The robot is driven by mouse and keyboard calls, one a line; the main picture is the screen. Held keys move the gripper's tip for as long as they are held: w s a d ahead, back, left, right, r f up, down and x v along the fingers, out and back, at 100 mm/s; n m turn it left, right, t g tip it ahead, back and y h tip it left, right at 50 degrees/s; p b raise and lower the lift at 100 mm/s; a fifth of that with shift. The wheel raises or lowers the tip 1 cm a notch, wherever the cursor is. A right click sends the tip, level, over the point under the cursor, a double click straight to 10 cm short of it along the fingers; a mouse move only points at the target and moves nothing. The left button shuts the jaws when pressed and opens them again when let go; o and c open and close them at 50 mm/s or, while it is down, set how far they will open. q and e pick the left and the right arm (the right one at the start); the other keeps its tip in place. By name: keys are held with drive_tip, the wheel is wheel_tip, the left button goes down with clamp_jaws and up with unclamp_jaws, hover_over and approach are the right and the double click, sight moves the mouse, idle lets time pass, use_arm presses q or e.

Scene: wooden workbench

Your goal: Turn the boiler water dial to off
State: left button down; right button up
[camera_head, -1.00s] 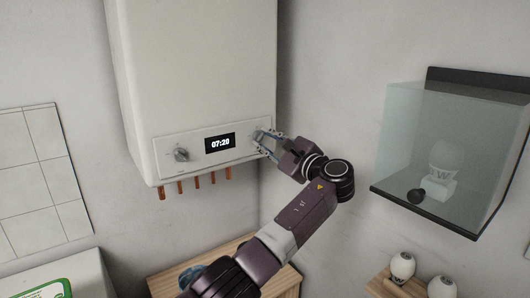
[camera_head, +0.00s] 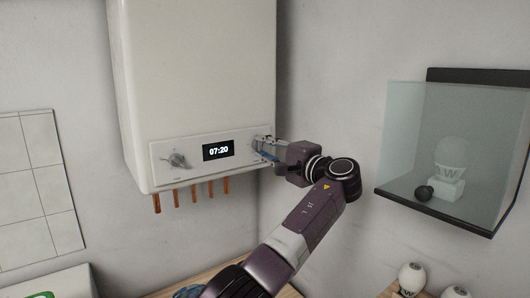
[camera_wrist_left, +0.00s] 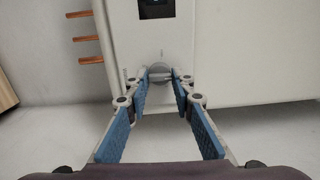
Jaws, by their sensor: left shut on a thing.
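The white boiler (camera_head: 200,75) hangs on the wall, with a panel holding a display reading 07:20 (camera_head: 218,150) and a dial on each side. The left dial (camera_head: 177,160) is free. My left gripper (camera_head: 264,147) is at the right end of the panel, shut on the right dial, which is mostly hidden in the head view. In the left wrist view the round grey right dial (camera_wrist_left: 160,70) sits between the fingertips of the left gripper (camera_wrist_left: 161,80), its grip bar lying across from finger to finger. The dial labels are too small to read. My right gripper is not in view.
Several copper pipes (camera_head: 195,192) stick out below the boiler. A glass case (camera_head: 440,145) with a white object and a dark ball inside hangs on the right wall. A wooden top (camera_head: 205,275) is below.

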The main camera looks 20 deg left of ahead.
use_arm(q)
drive_tip(key=shift+f, duration=0.1)
idle(0.4)
drive_tip(key=c, duration=1.7)
unclamp_jaws()
drive_tip(key=shift+o, duration=0.2)
